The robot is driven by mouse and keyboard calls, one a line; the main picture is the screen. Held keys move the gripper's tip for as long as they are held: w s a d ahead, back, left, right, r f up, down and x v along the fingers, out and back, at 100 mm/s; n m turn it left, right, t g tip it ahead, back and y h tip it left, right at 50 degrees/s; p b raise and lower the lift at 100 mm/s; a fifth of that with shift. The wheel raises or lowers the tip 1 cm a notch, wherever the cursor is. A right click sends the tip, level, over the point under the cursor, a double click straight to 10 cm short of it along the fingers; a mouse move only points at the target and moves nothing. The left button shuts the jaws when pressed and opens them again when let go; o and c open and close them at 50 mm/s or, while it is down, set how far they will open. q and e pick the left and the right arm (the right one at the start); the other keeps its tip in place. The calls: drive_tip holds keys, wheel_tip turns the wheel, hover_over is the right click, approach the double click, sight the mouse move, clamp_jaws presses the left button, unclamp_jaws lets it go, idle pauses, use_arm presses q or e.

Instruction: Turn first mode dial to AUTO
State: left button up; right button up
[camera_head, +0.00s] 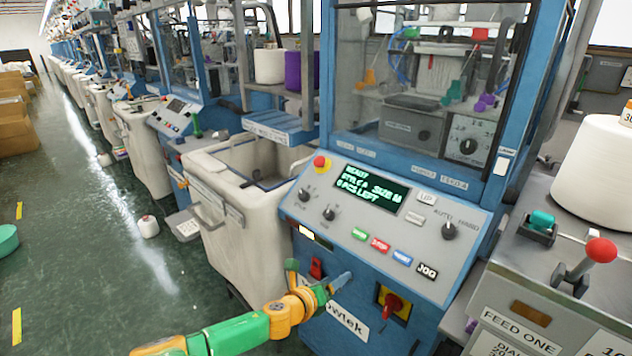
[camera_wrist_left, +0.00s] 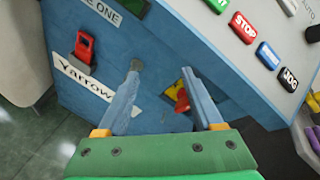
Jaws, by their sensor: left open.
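The first machine's mode dial (camera_head: 448,231) is a black knob at the right of its sloped grey panel, under the words AUTO and HAND. Its pointer is too small to read surely. In the left wrist view, a dark knob (camera_wrist_left: 314,34) shows in part at the right edge, by cut-off lettering. My left gripper (camera_head: 336,285) is low in front of the blue machine front, below and left of the dial. In the left wrist view the two fingers (camera_wrist_left: 160,70) are apart with nothing between them. The gripper is open and away from the dial. My right gripper is not seen.
The panel holds a display (camera_head: 370,188), a red stop knob (camera_head: 321,163), two smaller dials and coloured buttons (camera_head: 380,244). Below are a red rocker (camera_head: 316,268) and a red-yellow switch (camera_head: 393,303). A pale bin (camera_head: 240,220) stands left; a red-ball lever (camera_head: 600,251) is right.

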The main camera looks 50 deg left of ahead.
use_arm(q)
drive_tip(key=s+f+n, duration=0.1)
drive_tip(key=s+a+f+n+g, duration=0.1)
drive_tip(key=shift+f, duration=0.4)
drive_tip(key=s+d+f+n+g, duration=0.3)
drive_tip(key=s+f+n, duration=0.25)
drive_tip(key=f, duration=0.35)
drive_tip(key=s+d+f+n+g, duration=0.2)
drive_tip(key=s+f+n, duration=0.3)
drive_tip(key=s+f, duration=0.3)
drive_tip(key=s+d+f+n+g+h, duration=0.2)
drive_tip(key=s+d+f+n, duration=0.3)
drive_tip(key=s+d, duration=0.3)
drive_tip(key=s+d+f+n+g+h, duration=0.2)
drive_tip(key=s+d+f+n+g, duration=0.2)
drive_tip(key=s+d, duration=0.5)
wheel_tip(320, 180, down, 3)
drive_tip(key=shift+s+d+r+n, duration=0.2)
drive_tip(key=shift+d+n, duration=0.35)
drive_tip(key=shift+d, duration=0.25)
